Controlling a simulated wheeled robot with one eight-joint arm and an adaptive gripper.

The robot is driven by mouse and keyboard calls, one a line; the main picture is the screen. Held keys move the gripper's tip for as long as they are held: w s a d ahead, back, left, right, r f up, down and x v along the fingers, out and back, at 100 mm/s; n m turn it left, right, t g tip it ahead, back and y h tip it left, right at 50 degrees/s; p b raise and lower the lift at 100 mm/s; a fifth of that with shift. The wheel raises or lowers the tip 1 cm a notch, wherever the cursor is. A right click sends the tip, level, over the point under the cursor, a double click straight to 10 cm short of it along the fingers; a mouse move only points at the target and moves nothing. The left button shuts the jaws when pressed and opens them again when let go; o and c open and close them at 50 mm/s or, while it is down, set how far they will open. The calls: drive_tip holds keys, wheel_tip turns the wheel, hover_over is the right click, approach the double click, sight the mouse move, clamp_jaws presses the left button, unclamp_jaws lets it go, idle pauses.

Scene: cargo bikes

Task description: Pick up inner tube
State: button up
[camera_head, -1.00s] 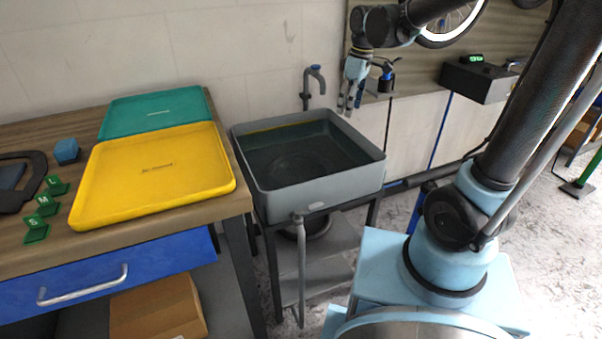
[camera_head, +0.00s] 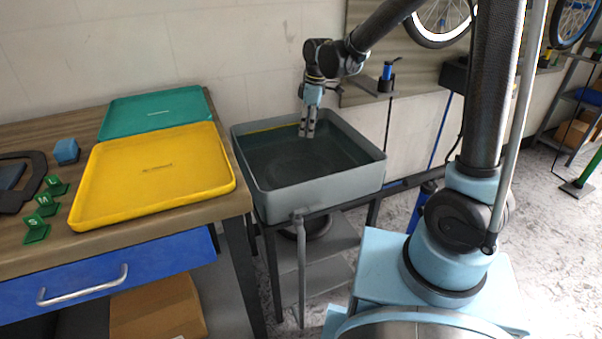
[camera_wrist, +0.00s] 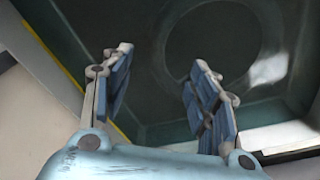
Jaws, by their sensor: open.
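A dark ring that looks like the inner tube (camera_wrist: 171,58) lies low in the grey basin (camera_head: 320,186). It shows faintly in the wrist view, beyond my fingers and to the right of centre. In the head view it is hard to make out against the dark inside of the basin. My gripper (camera_head: 307,133) points down over the back part of the basin. In the wrist view my gripper (camera_wrist: 160,62) is open, with its two fingers apart and nothing between them.
A yellow tray (camera_head: 150,172) and a green tray (camera_head: 152,112) lie on the workbench to the left. A shelf with a blue-topped tool (camera_head: 386,76) is at the right of the basin.

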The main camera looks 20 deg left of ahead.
sight(306, 152)
drive_tip(key=shift+a+f, duration=0.2)
drive_tip(key=shift+f, duration=2.4)
drive_tip(key=shift+a+f, duration=0.2)
drive_tip(key=shift+f, duration=2.35)
drive_tip(key=shift+c, duration=0.5)
drive_tip(key=c, duration=1.1)
